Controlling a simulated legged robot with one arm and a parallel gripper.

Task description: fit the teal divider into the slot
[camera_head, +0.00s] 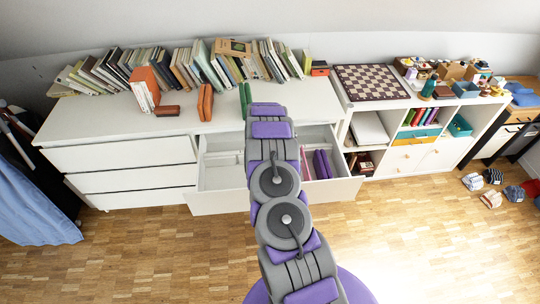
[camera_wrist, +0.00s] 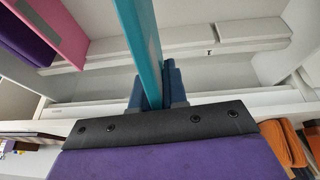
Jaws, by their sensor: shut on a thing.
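The teal divider (camera_wrist: 142,45) is a long thin board. In the wrist view it runs from the top edge down between the dark blue fingers of my gripper (camera_wrist: 154,88), which are shut on it. My gripper is over the open white drawer (camera_head: 222,203); in the head view my arm hides the fingers and the divider. White rails (camera_wrist: 228,45) cross the drawer interior, with a small dark notch near the middle. I cannot tell whether the divider touches the rails, and its far end is out of the wrist view.
Purple things (camera_head: 322,164) and a pink panel (camera_wrist: 52,30) are in the drawer's right part. An orange case (camera_head: 205,102) and a green case (camera_head: 244,99) stand on the dresser top, before a row of books (camera_head: 185,68). The drawer's left part looks mostly empty.

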